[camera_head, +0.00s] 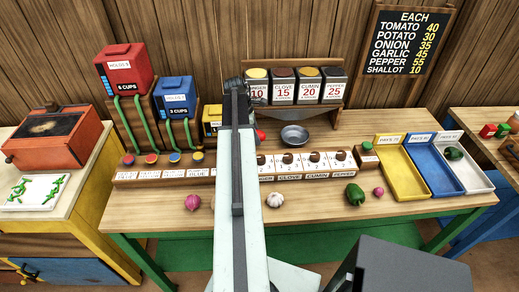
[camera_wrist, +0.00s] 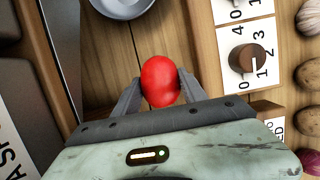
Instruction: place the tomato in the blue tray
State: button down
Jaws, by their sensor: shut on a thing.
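A red tomato (camera_wrist: 160,82) sits between the two fingers of my gripper (camera_wrist: 159,88) in the wrist view, and the gripper is shut on it. In the head view a red bit of the tomato (camera_head: 260,136) shows just right of my arm, which hides most of it and my gripper. The tomato is over the table near the metal bowl. The blue tray (camera_head: 432,170) lies at the right of the table, between a yellow and a white tray, and looks empty.
A metal bowl (camera_head: 294,135) stands behind the dial panel (camera_head: 305,163). Garlic (camera_head: 276,200), an onion (camera_head: 192,202), a green pepper (camera_head: 354,194) and a shallot (camera_head: 379,191) lie along the front. The yellow tray (camera_head: 402,178) looks empty; the white tray (camera_head: 473,181) holds a green pepper.

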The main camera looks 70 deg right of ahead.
jog(key=shift+f, duration=0.1)
notch_tip(320, 180, down, 4)
jog(key=b, duration=0.3)
jog(key=shift+b, duration=0.4)
jog(key=c, duration=0.6)
grip_release()
jog(key=shift+c, duration=0.2)
